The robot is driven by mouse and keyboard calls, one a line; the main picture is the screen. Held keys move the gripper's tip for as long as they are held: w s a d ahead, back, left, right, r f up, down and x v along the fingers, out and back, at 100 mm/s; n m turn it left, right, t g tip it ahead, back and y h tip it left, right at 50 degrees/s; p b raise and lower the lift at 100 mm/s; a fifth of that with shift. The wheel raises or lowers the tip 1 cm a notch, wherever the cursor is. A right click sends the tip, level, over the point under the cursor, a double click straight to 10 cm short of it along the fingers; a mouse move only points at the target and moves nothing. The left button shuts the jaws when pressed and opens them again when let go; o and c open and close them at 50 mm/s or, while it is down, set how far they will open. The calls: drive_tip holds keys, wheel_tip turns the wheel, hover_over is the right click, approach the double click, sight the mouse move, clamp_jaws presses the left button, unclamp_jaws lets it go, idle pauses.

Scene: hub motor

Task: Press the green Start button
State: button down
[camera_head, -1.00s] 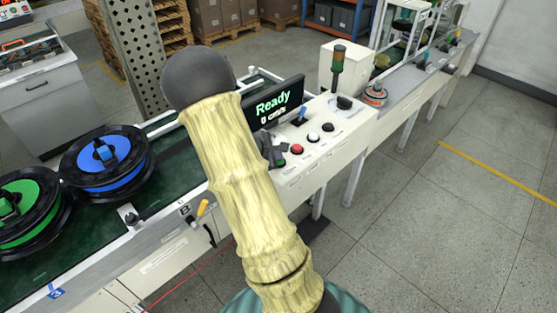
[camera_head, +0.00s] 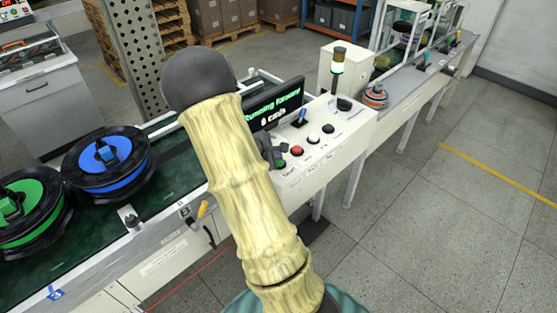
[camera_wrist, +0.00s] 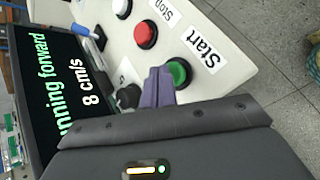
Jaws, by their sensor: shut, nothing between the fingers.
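The green Start button (camera_wrist: 178,72) shows in the wrist view on the white control panel, beside its "Start" label (camera_wrist: 202,48). My gripper (camera_wrist: 160,75) is shut and empty, with its purple-grey fingertips at the button's near side, seemingly touching or very close to it. In the head view my gripper (camera_head: 276,156) is at the panel's left end, partly behind my arm. A bit of the green button (camera_head: 282,163) shows by its tip. The display (camera_head: 272,104) reads "Running forward" and some cm/s; the wrist view shows 8 cm/s.
The red Stop button (camera_wrist: 145,34) is close beside the green one. A white button (camera_wrist: 121,8), a black knob (camera_wrist: 128,96) and a blue-handled lever (camera_head: 301,116) are nearby. The conveyor (camera_head: 170,190) carries a blue reel (camera_head: 105,165) and a green reel (camera_head: 28,203).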

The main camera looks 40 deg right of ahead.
drive_tip(key=shift+r, duration=0.55)
drive_tip(key=shift+r+p, duration=2.1)
drive_tip(key=shift+r, duration=0.45)
drive_tip(key=s+a+r+m+y, duration=0.1)
drive_tip(key=s+a+m+y, duration=0.2)
drive_tip(key=a, duration=0.6)
drive_tip(key=s+a+r+m+y, duration=0.2)
drive_tip(key=s+a+m+y, duration=0.1)
drive_tip(key=a, duration=0.6)
drive_tip(key=s+a+r+m+t+y, duration=0.1)
drive_tip(key=s+a+m, duration=0.4)
drive_tip(key=a, duration=0.5)
drive_tip(key=shift+s+r+y, duration=0.6)
drive_tip(key=shift+s+y, duration=0.25)
drive_tip(key=shift+y, duration=0.15)
